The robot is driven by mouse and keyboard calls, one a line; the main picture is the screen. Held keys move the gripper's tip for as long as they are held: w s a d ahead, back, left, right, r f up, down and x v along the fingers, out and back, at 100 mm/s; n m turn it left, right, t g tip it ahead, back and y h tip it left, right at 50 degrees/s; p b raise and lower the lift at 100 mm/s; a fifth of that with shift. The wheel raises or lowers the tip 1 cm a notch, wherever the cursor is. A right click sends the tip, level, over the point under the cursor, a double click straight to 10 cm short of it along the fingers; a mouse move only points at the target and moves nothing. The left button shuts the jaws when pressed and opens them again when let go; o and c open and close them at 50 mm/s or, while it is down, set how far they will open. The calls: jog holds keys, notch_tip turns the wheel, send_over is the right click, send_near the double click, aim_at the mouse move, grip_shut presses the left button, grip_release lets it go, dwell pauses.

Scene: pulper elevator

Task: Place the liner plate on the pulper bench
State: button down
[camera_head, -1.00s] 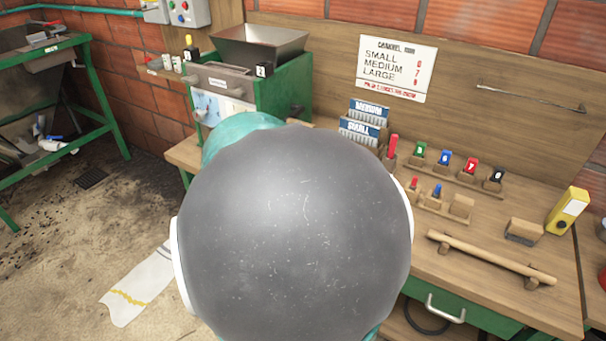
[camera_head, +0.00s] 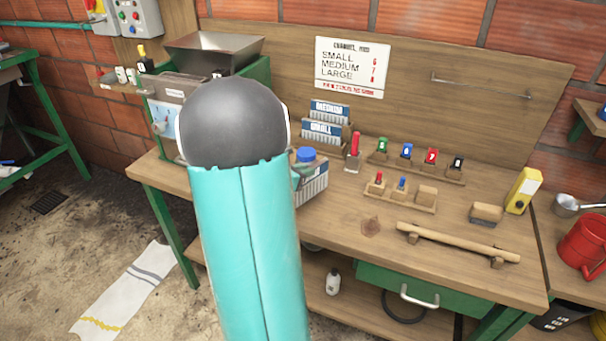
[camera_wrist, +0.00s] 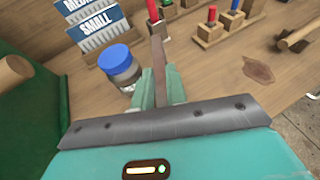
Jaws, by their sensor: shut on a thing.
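My gripper (camera_wrist: 161,74) shows in the wrist view, its two teal fingers shut on a thin brown-grey plate, which I take as the liner plate (camera_wrist: 158,52), seen edge-on. A blue-capped jar (camera_head: 305,156) stands close by, left of the plate in the wrist view (camera_wrist: 119,64).
Racked plates marked MEDIUM (camera_head: 330,110) and SMALL (camera_head: 321,130) stand behind. The pulper (camera_head: 185,88) is at the left. Coloured blocks (camera_head: 407,151), a wooden bar (camera_head: 458,242) and a yellow device (camera_head: 523,190) occupy the right. The bench's front middle is mostly clear.

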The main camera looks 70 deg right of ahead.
jog(key=shift+f, duration=0.65)
jog(key=c, duration=1.4)
grip_release()
jog(key=shift+f, duration=0.1)
